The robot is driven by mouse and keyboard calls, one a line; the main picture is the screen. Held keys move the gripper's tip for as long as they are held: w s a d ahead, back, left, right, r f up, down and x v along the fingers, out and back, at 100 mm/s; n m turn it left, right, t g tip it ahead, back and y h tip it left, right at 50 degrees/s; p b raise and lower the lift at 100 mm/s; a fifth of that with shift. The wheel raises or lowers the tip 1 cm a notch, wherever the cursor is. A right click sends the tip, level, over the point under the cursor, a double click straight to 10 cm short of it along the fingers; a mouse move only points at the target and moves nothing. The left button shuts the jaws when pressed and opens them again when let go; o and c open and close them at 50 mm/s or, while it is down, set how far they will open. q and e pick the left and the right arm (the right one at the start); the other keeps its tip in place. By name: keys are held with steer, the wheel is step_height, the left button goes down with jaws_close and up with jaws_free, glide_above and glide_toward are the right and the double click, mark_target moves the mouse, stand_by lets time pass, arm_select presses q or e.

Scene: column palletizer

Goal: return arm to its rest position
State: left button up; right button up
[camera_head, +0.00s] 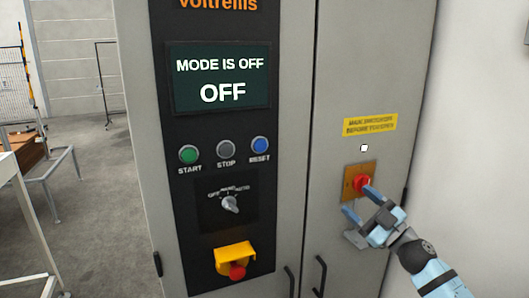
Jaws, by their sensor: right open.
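My right gripper (358,201) is in front of the right door of a grey cabinet. Its blue fingers are open, close to a red rotary switch (361,184) on an orange-yellow plate. One fingertip overlaps the switch in the picture; I cannot tell whether they touch. My right arm (428,268) comes in from the lower right. My left gripper is not in view.
The cabinet screen (221,78) reads "MODE IS OFF". Below are green, grey and blue buttons, a selector knob (230,204) and a red emergency stop (237,271) in a yellow shroud. Black door handles (320,275) stick out. Floor (95,190) shows at left.

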steer(key=s+f+m+t+h+p, duration=0.1)
steer(key=s+f+m+h, duration=0.3)
steer(key=f, duration=0.4)
steer(key=s+f+m+t+h, duration=0.1)
steer(key=s+f+m+h, duration=0.25)
steer(key=f, duration=0.45)
steer(key=s+a+f+m+g+h+p, duration=0.1)
steer(key=s+f+m+g+h, duration=0.1)
steer(key=s+f, duration=0.9)
steer(key=s+a+f+m+g+h+p, duration=0.1)
steer(key=s+f+m+g+h, duration=0.2)
steer(key=s+f, duration=0.8)
steer(key=s+g, duration=0.2)
steer(key=s, duration=0.3)
steer(key=shift+s+a+g, duration=0.3)
steer(key=shift+a, duration=0.05)
steer(key=shift+m+h, duration=0.25)
